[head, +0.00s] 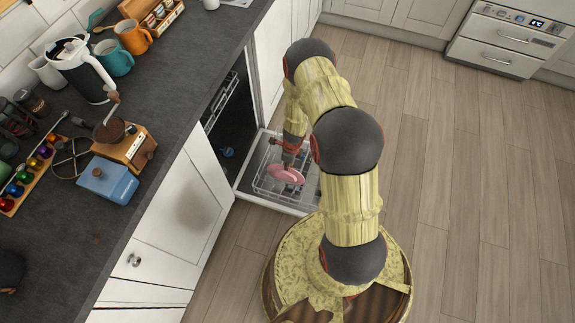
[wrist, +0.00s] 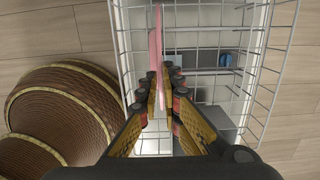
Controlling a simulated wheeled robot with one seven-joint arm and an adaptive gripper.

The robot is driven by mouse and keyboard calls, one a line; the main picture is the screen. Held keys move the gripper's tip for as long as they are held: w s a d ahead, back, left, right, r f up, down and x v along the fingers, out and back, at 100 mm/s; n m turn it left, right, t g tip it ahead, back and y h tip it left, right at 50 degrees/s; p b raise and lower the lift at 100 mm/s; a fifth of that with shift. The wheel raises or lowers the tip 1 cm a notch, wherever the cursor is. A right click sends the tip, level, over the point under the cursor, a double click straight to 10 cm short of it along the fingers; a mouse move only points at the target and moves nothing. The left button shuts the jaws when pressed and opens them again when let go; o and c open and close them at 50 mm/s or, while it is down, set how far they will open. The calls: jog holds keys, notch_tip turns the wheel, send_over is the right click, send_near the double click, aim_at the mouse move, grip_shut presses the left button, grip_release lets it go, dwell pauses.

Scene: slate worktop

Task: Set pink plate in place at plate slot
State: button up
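The pink plate (head: 286,174) is over the pulled-out wire rack (head: 262,187) of the open dishwasher in the head view. In the wrist view the plate (wrist: 158,42) shows edge-on, upright, as a thin pink line among the rack's wires (wrist: 205,30). My gripper (wrist: 160,84) has its fingers closed on both sides of the plate's near edge. In the head view my gripper (head: 290,152) is just above the plate. I cannot tell which slot the plate is over, or whether it touches the rack's bottom.
The slate worktop (head: 75,235), with a kettle (head: 82,70), a grinder (head: 125,145) and a blue box (head: 108,180), is at left. Open wooden floor (head: 470,200) lies to the right.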

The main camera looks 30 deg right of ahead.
jog(key=o, duration=0.5)
jog(key=shift+c, duration=0.2)
jog(key=shift+r, duration=0.1)
notch_tip(320, 180, up, 12)
jog(key=shift+s+d, duration=0.35)
jog(key=shift+s, duration=0.1)
dwell(0.5)
